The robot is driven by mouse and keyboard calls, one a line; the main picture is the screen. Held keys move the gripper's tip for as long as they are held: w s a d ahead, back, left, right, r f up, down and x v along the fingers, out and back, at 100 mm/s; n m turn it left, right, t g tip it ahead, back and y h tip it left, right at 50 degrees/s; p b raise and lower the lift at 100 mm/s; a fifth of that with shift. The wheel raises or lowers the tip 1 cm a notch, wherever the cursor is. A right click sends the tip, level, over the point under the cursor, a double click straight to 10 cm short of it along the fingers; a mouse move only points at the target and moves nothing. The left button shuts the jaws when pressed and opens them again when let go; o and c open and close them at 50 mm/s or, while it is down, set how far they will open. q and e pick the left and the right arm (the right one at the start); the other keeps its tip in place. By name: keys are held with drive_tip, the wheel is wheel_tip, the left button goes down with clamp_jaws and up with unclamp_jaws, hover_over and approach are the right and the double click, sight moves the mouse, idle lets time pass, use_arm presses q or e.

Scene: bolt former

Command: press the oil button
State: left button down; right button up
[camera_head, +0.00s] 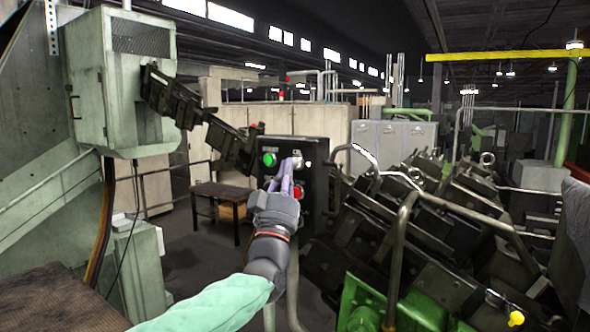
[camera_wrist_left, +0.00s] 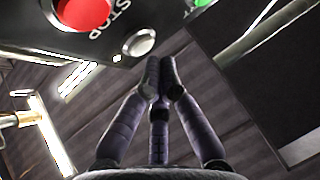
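A black control panel (camera_head: 320,172) stands in the middle of the head view. It carries a green button (camera_head: 269,159) under a START label, a pale silver button (camera_head: 298,160) at the upper right and a red button (camera_head: 298,192) below. The wrist view shows the red STOP button (camera_wrist_left: 84,10) and a round silver button (camera_wrist_left: 139,43); I cannot read an oil label. My left gripper (camera_head: 287,165) is in front of the panel, its fingers pointing up near the silver button. Its fingertips (camera_wrist_left: 160,65) are together and empty; contact with the panel cannot be told. My right gripper is not in view.
Bent metal rails (camera_head: 398,255) and dark machine parts (camera_head: 430,220) crowd the right. A pale green machine housing (camera_head: 120,85) stands at the left. A low wooden table (camera_head: 222,192) is behind the panel, with open floor (camera_head: 200,262) before it.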

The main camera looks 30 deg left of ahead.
use_arm(q)
drive_tip(key=shift+s+r, duration=0.1)
drive_tip(key=shift+s+a+b, duration=0.2)
drive_tip(key=shift+s+b, duration=1.55)
drive_tip(key=shift+s, duration=0.75)
